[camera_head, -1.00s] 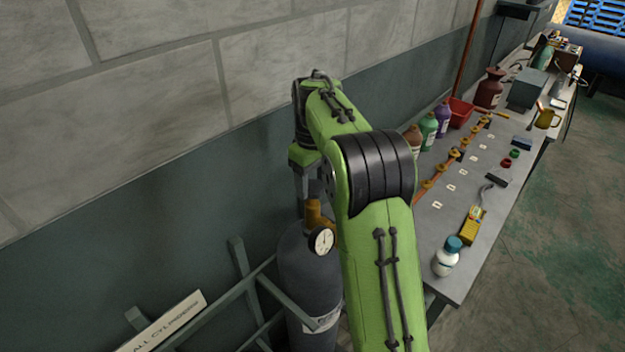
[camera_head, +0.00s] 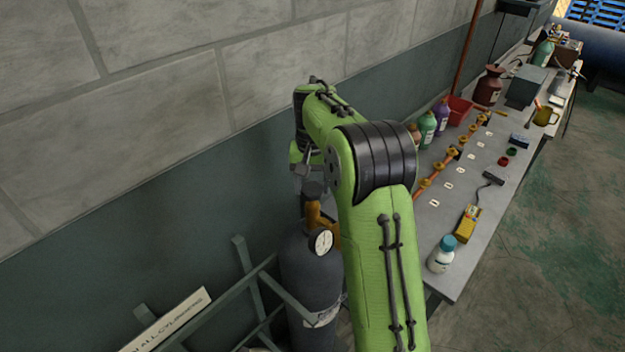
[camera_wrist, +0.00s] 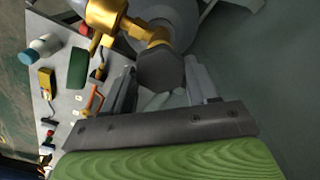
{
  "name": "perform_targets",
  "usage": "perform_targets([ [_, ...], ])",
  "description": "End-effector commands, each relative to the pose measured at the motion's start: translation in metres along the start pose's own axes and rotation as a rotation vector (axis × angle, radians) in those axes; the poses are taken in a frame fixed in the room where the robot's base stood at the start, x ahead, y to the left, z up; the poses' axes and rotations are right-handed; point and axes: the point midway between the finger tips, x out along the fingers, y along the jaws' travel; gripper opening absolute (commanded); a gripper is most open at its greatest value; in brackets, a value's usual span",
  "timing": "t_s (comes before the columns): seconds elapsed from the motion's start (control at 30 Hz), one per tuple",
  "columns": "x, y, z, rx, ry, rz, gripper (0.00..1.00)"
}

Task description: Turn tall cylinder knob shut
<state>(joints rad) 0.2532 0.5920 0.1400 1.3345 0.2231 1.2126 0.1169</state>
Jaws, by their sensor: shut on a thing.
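The tall dark grey cylinder (camera_head: 312,268) stands upright by the wall at the lower middle of the head view. A brass valve (camera_head: 314,214) with a round white gauge (camera_head: 321,241) sits on top, and its dark knob (camera_head: 314,189) caps the valve. In the wrist view the dark, many-sided knob (camera_wrist: 160,68) lies between the two grey fingers of my gripper (camera_wrist: 163,75), which is shut on it. The finger contact itself is not clear.
A metal rack (camera_head: 258,292) with a sign stands left of the cylinder, and the wall is close behind. A long workbench (camera_head: 470,225) on the right holds bottles, a yellow meter (camera_head: 467,224), and a copper pipe with brass fittings. The floor right of the bench is clear.

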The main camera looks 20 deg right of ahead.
Motion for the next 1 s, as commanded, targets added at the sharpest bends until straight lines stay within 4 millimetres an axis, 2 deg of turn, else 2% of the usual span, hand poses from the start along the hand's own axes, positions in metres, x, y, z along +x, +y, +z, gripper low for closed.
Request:
perform_targets([
  [0.6,-0.0005,0.0001,-0.0008,0.579,0.004,-0.002,0.28],
  [1.0,-0.0005,0.0,-0.0011,0.844,0.005,-0.003,0.28],
])
